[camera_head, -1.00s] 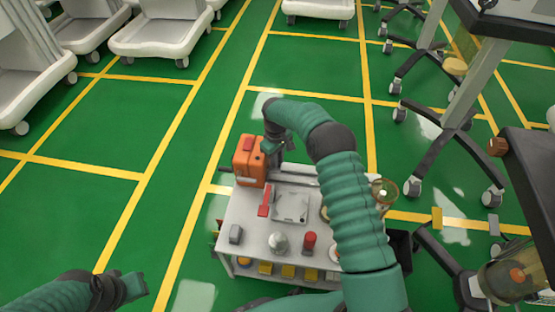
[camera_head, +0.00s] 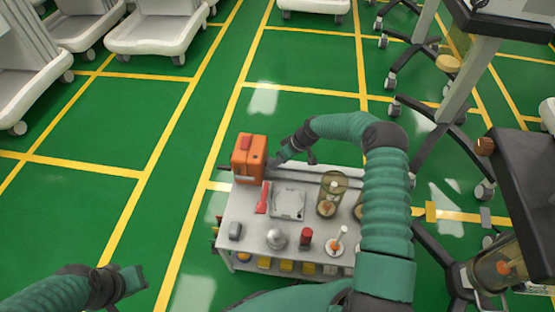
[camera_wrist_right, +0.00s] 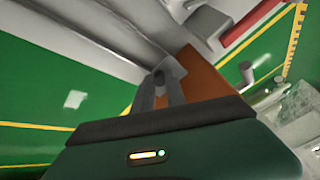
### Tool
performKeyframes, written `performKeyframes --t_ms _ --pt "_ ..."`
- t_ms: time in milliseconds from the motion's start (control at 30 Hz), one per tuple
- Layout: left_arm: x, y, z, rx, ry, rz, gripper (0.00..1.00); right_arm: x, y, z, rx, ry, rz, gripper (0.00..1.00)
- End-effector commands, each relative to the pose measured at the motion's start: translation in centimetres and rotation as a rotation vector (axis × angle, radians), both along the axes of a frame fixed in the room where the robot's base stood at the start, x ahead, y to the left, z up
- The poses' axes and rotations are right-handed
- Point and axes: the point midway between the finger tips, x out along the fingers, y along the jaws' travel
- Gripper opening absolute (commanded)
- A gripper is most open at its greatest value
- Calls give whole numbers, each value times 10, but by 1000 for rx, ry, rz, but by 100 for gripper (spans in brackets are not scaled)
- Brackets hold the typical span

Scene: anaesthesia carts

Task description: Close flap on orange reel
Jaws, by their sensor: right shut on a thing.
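The orange reel (camera_head: 243,166) is a boxy orange case with a red patch on top, standing at the back left corner of the cart top. I cannot make out its flap clearly. My right gripper (camera_head: 278,160) is close by the reel's right side, low over the cart's back edge. In the right wrist view its fingers (camera_wrist_right: 165,76) are nearly together, with the orange surface (camera_wrist_right: 205,78) just beside and behind them. What sits between the fingers is hidden. My left gripper (camera_head: 138,282) hangs over the floor at lower left, away from the cart; its jaws are unclear.
The cart top (camera_head: 258,222) holds a red handle (camera_head: 263,198), a grey tray (camera_head: 289,204), a silver dome (camera_head: 277,239), a red cylinder (camera_head: 306,238) and an amber jar (camera_head: 332,192). Equipment stands and a dark table (camera_head: 530,165) are at right. Green floor is free at left.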

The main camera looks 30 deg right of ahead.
Motion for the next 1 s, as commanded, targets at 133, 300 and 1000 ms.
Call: performKeyframes --t_ms 133,300,1000 --pt "0 0 -5 0 0 0 23 -3 -3 -7 47 -31 -4 0" --pt "0 0 -7 0 0 0 23 -3 -4 -8 75 -53 -1 0" --pt "0 0 -7 0 0 0 23 -3 -3 -7 82 -59 0 38"
